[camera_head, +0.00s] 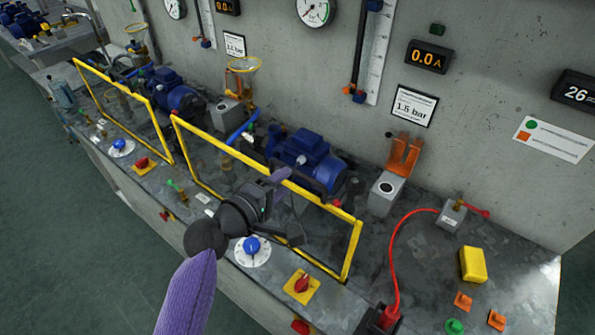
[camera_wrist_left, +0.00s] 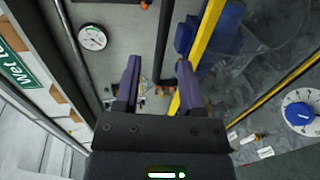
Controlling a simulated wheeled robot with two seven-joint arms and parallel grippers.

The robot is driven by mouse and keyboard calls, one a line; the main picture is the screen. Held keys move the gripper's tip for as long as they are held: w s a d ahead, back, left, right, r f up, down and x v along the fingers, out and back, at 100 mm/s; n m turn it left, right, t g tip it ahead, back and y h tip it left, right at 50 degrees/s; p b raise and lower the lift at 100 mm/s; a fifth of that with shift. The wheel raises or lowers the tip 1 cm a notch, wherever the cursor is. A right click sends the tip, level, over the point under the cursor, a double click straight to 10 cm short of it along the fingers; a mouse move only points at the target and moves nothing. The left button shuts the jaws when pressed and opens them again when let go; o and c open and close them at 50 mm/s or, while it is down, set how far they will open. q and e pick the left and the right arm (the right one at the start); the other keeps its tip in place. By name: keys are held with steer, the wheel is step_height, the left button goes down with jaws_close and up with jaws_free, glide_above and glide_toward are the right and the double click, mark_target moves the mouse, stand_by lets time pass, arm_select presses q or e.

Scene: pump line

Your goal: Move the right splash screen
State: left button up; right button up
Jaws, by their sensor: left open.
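The right splash screen (camera_head: 230,151) is a clear panel in a yellow frame, standing upright at the bench's front in the head view. Its yellow frame also shows in the left wrist view (camera_wrist_left: 208,28). My left gripper (camera_head: 288,204) is open at the screen's middle, with its fingers spread near the top rail. In the left wrist view my left gripper (camera_wrist_left: 158,68) has nothing between its tips, and one finger overlaps the yellow bar. I cannot tell whether they touch. The left splash screen (camera_head: 120,84) stands further left. My right gripper is not in view.
A blue pump (camera_head: 306,152) stands behind the right screen. A blue knob (camera_head: 251,245) and red switch (camera_head: 302,284) sit in front. A red cable (camera_head: 394,250), yellow block (camera_head: 473,265) and orange pieces (camera_head: 462,300) lie to the right.

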mark_target(297, 171)
arm_select(q)
steer(key=b+x, duration=0.1)
steer(key=x, duration=0.4)
steer(key=shift+w+d, duration=0.1)
jaws_close()
steer(key=shift+f, duration=0.1)
stand_by(1.1)
